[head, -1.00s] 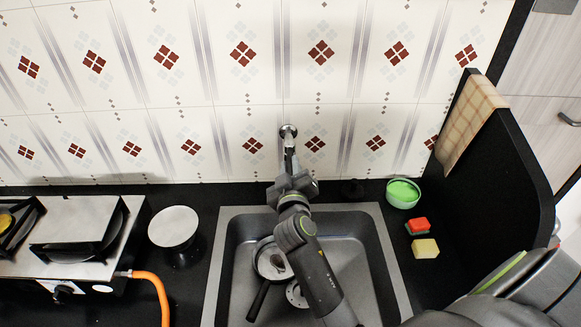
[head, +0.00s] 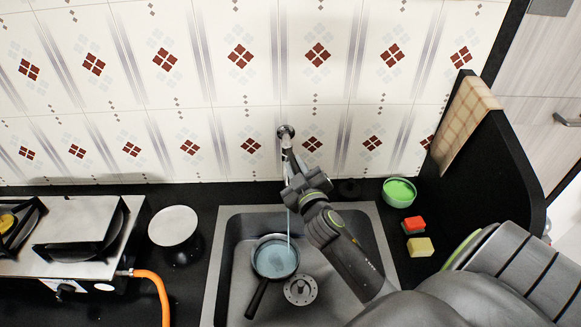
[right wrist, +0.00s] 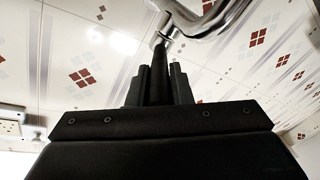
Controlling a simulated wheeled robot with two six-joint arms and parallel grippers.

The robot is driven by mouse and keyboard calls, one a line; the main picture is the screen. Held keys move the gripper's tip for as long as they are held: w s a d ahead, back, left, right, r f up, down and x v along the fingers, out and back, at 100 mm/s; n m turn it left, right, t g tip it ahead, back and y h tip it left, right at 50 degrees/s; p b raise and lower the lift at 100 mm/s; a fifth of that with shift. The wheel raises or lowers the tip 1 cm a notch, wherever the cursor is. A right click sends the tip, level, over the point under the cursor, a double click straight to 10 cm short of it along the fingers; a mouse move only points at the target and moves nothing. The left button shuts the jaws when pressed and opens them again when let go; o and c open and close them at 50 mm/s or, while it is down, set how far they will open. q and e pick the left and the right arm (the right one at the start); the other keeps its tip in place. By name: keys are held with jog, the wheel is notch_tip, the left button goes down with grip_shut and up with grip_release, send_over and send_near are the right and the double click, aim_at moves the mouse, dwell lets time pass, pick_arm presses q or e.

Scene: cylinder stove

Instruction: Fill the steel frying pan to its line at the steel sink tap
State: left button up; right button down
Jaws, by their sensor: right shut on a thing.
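The steel frying pan (head: 275,259) sits in the left part of the steel sink (head: 212,275), its black handle pointing to the lower left. Bluish water covers its floor; I cannot make out the fill line. A thin water stream (head: 289,222) falls from the tap (head: 286,134) into the pan near its right side. My right gripper (head: 290,180) is at the tap. In the right wrist view its fingers (right wrist: 159,85) are shut on a dark tap lever (right wrist: 158,62) below the chrome pipe (right wrist: 207,20). My left gripper is not in view.
The drain (head: 300,290) lies right of the pan. A stove (head: 80,225) with an orange hose (head: 155,283) and a white round-topped item (head: 174,226) stand left. A green bowl (head: 399,192), red sponge (head: 413,224) and yellow sponge (head: 420,247) are right, beside a dark partition (head: 495,165).

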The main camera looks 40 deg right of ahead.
jog(key=c, duration=1.3)
grip_release()
jog(key=shift+s+a+f, duration=0.1)
jog(key=shift+s+a, duration=0.05)
jog(key=shift+s, duration=0.25)
jog(key=b+v, duration=0.2)
jog(key=v, duration=1.4)
jog(key=shift+s+b, duration=0.25)
jog(key=shift+b, duration=0.1)
